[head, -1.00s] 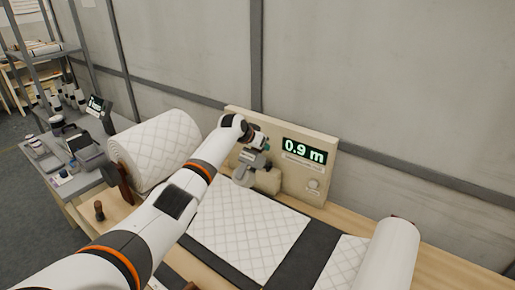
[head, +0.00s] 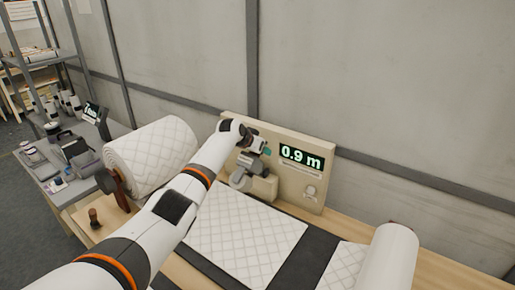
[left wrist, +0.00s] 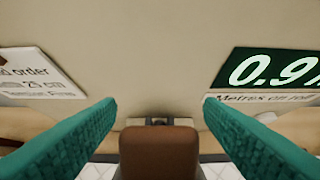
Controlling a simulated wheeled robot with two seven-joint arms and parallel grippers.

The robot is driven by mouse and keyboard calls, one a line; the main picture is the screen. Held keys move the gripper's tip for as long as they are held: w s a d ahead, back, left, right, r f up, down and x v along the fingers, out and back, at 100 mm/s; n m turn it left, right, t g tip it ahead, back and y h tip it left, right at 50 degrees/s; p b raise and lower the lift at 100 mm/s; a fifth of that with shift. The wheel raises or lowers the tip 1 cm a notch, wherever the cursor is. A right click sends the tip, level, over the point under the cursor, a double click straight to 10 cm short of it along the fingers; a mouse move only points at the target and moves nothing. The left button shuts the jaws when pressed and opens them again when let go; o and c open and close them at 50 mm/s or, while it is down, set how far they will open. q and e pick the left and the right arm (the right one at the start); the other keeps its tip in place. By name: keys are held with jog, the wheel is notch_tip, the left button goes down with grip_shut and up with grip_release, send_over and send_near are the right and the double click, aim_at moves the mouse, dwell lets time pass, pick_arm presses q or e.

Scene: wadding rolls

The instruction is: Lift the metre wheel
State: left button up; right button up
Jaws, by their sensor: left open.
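The metre wheel (head: 240,178) is a grey disc on a grey arm in front of the beige panel, low over the white quilted sheet (head: 235,235). My left gripper (head: 266,153) is beside the panel, above and right of the wheel, partly hidden by its own wrist. In the left wrist view its two green finger pads (left wrist: 160,125) are apart and empty-looking, with a brown block (left wrist: 160,152) between them in the picture. I cannot tell whether either pad touches it. My right gripper is not in view.
The beige panel (head: 315,190) carries a display reading 0.9 m (head: 301,156) and a small knob. A large quilted roll (head: 150,155) stands left of my arm. A white roll (head: 390,258) lies at the right front. A wall rises behind.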

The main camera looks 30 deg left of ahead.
pick_arm(q)
jog(key=shift+s+r, duration=0.1)
jog(key=shift+s+a+r, duration=0.15)
jog(key=shift+s+r, duration=0.25)
jog(key=shift+s, duration=0.05)
jog(key=b+v, duration=0.2)
jog(key=v, duration=0.8)
jog(key=shift+r, duration=0.25)
jog(key=shift+s+f, duration=0.1)
jog(key=shift+s, duration=0.05)
